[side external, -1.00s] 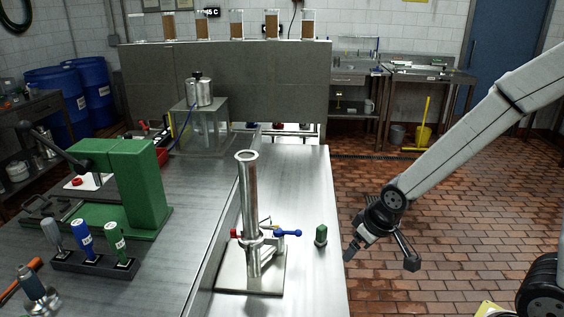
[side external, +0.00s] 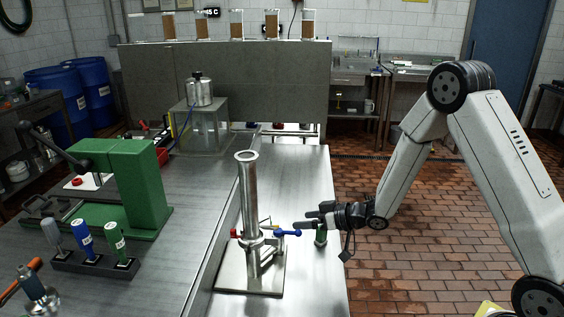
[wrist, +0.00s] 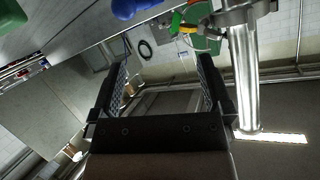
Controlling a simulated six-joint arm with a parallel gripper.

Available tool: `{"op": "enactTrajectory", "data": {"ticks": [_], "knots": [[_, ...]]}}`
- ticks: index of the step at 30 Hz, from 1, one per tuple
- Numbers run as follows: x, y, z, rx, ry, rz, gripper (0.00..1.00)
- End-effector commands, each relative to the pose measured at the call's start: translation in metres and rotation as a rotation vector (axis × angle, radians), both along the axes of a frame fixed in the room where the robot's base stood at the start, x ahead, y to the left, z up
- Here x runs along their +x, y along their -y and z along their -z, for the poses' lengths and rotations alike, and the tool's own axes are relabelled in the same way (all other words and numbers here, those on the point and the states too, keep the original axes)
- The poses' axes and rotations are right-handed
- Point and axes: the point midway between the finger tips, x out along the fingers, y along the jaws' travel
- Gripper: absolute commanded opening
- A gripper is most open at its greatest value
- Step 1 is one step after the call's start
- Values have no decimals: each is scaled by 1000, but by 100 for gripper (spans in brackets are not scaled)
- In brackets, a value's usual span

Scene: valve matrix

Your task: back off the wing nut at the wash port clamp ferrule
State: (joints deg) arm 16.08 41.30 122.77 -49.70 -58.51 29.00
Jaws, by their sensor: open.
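An upright steel column (side external: 249,190) stands on a square steel plate (side external: 228,283), with a clamp ring (side external: 256,243) low on it. A blue-ended lever (side external: 290,233) sticks out right of the column and a red end (side external: 234,233) shows left. I cannot single out the wing nut at this size. My gripper (side external: 298,224) is open, just right of the column, above the blue lever and pointing left. In the wrist view my gripper's jaws (wrist: 160,65) are empty. The column (wrist: 243,80) and clamp ring (wrist: 243,11) lie to their right, and a blue shape (wrist: 135,8) above.
A green press (side external: 150,185) and a rack with several handled tools (side external: 95,264) stand on the left bench. The bench behind the column is clear.

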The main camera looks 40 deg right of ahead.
Motion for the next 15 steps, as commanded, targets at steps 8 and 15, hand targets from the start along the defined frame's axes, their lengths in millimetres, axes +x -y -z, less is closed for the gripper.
{"op": "enactTrajectory", "data": {"ticks": [8, 15], "knots": [[-8, -8, 12, 255, 103, -158, 100], [-19, -10, 13, 388, 139, -238, 100]]}}
